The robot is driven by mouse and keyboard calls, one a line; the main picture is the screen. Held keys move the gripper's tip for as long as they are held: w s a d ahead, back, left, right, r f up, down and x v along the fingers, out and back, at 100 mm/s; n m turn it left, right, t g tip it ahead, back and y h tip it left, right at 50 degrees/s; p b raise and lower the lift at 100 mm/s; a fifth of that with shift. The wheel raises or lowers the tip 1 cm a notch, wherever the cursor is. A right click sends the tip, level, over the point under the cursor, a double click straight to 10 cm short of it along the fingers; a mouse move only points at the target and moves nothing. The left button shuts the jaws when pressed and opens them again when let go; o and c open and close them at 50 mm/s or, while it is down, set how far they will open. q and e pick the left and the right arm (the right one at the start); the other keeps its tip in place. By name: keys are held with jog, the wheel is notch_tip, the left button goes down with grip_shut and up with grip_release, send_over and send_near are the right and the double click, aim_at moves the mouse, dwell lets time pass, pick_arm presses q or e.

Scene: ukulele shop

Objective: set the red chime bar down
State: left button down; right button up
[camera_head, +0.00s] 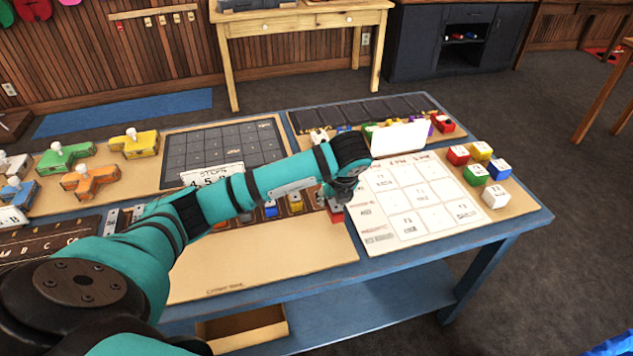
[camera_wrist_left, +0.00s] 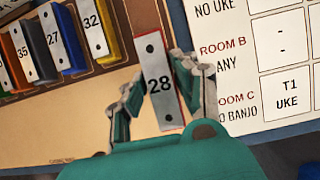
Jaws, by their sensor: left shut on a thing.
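The red chime bar (camera_wrist_left: 155,60) has a white top plate marked 28, with thin red edges showing. My left gripper (camera_wrist_left: 160,97) is shut on it, one finger on each side. In the head view a bit of red (camera_head: 336,214) shows just below my left gripper (camera_head: 342,192), near the right end of a brown rack (camera_head: 312,205). In the wrist view, bars marked 27 (camera_wrist_left: 62,40) and 32 (camera_wrist_left: 93,30) stand in that rack, left of the held bar. Whether the held bar touches the board below cannot be told. My right gripper is not in view.
A tan board (camera_head: 240,265) has bare room in front of the rack. A white grid chart (camera_head: 410,232) lies to the right, with several coloured blocks (camera_head: 477,174) beside it. A white card (camera_head: 400,138) stands behind. Coloured clamp-like pieces (camera_head: 92,178) are at left.

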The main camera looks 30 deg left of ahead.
pick_arm(q)
jog(key=p, duration=0.2)
send_over(317, 192)
jog(key=shift+f, duration=0.45)
notch_tip(317, 192, down, 3)
jog(key=shift+s+p, duration=0.1)
jog(key=shift+p, duration=0.3)
jog(key=shift+f, duration=0.3)
jog(key=c, duration=1)
grip_release()
jog(key=shift+r, duration=0.1)
